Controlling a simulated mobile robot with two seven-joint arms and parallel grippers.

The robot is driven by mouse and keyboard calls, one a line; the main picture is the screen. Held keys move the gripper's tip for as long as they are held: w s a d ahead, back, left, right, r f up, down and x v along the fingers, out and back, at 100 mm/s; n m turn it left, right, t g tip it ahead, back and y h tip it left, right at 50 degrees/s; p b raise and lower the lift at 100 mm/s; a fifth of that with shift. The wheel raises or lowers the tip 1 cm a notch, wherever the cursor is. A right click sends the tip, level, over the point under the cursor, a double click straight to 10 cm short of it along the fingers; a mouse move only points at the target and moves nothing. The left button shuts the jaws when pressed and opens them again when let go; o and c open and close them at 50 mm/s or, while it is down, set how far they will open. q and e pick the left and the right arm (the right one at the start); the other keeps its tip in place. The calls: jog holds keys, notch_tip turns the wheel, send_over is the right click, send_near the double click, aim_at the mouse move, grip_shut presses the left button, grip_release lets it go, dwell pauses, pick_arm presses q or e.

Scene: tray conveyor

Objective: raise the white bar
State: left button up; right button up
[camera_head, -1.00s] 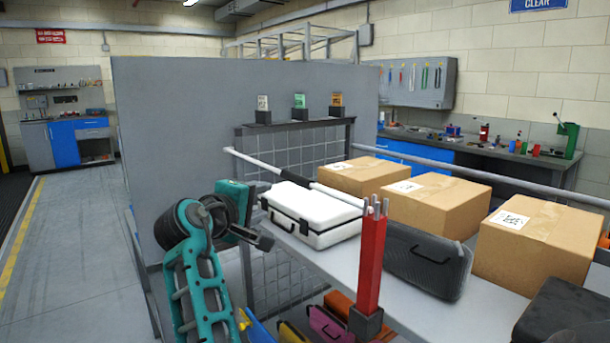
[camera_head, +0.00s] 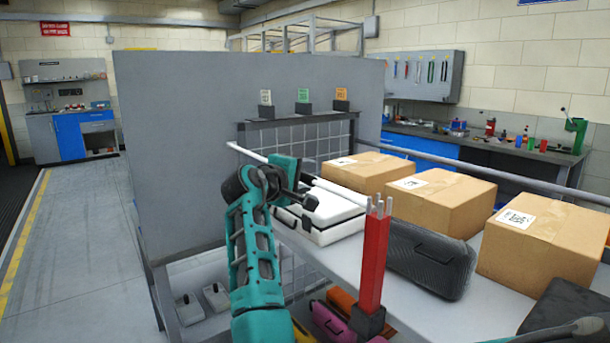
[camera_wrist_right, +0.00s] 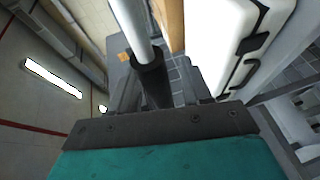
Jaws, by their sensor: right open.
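The white bar (camera_head: 345,193) runs slantwise above the conveyor's near edge, its right end at a red post (camera_head: 373,262) with upright prongs. My teal right arm reaches up in front of the bar's middle, and its gripper (camera_head: 306,194) is open at the bar's dark grip section, hiding most of it. In the right wrist view, the white bar (camera_wrist_right: 131,18) and its black sleeve (camera_wrist_right: 152,82) run straight toward the gripper (camera_wrist_right: 158,100). I cannot tell whether the fingers touch the bar. My left gripper is not in view.
A white case (camera_head: 335,222) lies just behind the bar, with a black case (camera_head: 432,258) to its right. Cardboard boxes (camera_head: 440,200) stand behind on the conveyor (camera_head: 480,310). A grey panel (camera_head: 190,150) stands at left. The floor (camera_head: 90,240) at far left is clear.

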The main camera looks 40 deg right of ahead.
jog(key=shift+d+f, duration=0.1)
jog(key=shift+d, duration=0.3)
jog(key=shift+c, duration=0.2)
grip_shut()
